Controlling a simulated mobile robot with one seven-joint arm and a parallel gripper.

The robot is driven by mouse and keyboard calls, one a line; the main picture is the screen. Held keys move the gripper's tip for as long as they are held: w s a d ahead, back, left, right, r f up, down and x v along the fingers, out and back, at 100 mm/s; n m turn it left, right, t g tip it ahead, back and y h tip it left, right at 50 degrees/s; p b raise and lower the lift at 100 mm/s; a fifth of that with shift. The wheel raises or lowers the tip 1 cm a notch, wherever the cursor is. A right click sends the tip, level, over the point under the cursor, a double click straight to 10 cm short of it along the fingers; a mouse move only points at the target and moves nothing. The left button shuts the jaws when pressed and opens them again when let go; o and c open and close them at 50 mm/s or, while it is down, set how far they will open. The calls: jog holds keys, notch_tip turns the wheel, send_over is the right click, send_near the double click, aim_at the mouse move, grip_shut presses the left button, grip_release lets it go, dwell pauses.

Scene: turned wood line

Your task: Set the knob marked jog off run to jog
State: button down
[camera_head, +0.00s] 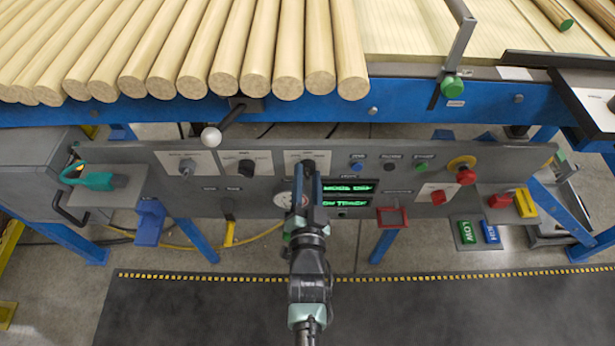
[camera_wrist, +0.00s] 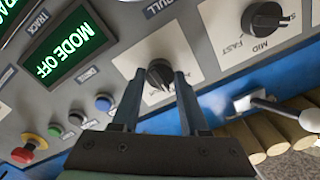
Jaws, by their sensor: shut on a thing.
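In the wrist view, a black knob (camera_wrist: 158,74) on a white plate (camera_wrist: 178,48) sits between the tips of my gripper (camera_wrist: 156,78), whose two fingers are shut on it. The marks on this plate are mostly hidden and too small to read. The display (camera_wrist: 68,48) beside it reads MODE OFF in green. In the head view, my gripper (camera_head: 307,172) reaches the panel at the knob's white plate (camera_head: 293,156), and my arm covers most of the knob.
Another black knob (camera_head: 246,167), with a plate reading MID and FAST in the wrist view (camera_wrist: 262,18), is to the left. A white-balled lever (camera_head: 211,136) projects nearby. Blue, black and green buttons (camera_head: 421,168) and a red stop button (camera_head: 466,176) are to the right. Wooden rods (camera_head: 240,50) lie above.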

jog(key=n+b, duration=0.1)
jog(key=n, duration=0.3)
jog(key=shift+f, duration=0.1)
jog(key=shift+n+b, duration=0.55)
jog(key=shift+n, duration=1.65)
jog(key=shift+c, duration=2.1)
grip_release()
jog(key=shift+s, duration=0.1)
jog(key=s+p, duration=0.1)
jog(key=s, duration=1.2)
